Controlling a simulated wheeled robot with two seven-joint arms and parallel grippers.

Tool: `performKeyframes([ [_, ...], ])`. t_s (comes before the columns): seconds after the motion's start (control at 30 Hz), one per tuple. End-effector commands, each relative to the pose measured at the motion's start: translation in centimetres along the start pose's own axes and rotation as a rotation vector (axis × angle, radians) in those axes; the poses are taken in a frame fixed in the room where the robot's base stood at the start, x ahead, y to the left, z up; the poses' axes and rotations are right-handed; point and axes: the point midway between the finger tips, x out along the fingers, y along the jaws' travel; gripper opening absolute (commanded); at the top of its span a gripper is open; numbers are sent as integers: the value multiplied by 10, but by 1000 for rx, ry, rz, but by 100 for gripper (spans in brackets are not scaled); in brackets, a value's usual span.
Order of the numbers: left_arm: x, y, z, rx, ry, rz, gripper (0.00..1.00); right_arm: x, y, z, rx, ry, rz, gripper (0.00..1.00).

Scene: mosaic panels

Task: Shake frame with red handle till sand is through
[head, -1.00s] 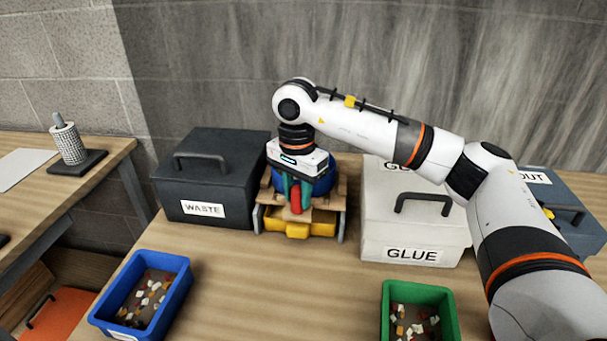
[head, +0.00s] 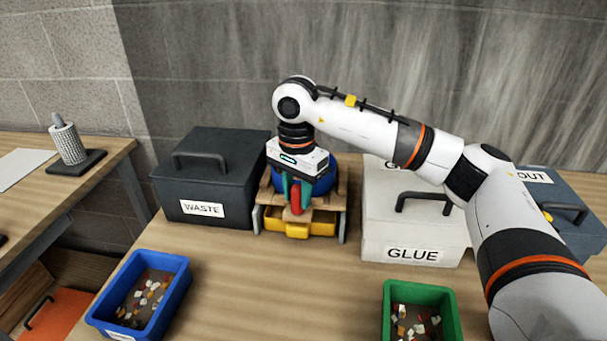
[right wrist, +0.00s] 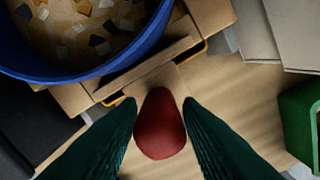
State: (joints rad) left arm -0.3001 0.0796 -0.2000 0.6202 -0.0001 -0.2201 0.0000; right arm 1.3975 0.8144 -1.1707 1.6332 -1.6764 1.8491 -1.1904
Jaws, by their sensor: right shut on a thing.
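The red handle (head: 297,199) is at the front of a wooden frame (head: 335,201) standing between the black and white boxes. My right gripper (head: 295,192) is shut on the red handle; its green fingers lie on both sides of it. In the right wrist view the red handle (right wrist: 160,125) sits between the fingertips. A round blue sieve (head: 318,183) rests in the frame, and the right wrist view shows sand and several light and dark chips inside it (right wrist: 90,35). A yellow tray (head: 297,229) sits below the frame; its contents are not clear. My left gripper is not in view.
A black WASTE box (head: 215,170) stands close on the left and a white GLUE box (head: 415,230) on the right. A blue bin (head: 180,290) and a green bin (head: 455,310) hold chips in front. The table between them is clear.

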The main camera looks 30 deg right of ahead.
Motion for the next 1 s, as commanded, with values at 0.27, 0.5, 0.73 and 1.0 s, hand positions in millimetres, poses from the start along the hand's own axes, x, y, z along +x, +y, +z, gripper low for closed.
performKeyframes([
  [0.27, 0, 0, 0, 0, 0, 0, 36, 0, 1, 2, -2, 0, 1, 20],
  [0.5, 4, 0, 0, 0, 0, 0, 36, 1, -8, -14, -5, -1, 1, 20],
  [0.73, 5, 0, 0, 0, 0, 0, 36, 0, -14, -25, -1, 0, 0, 19],
  [1.0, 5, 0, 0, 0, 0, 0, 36, 0, -13, -22, 1, 0, 0, 19],
])
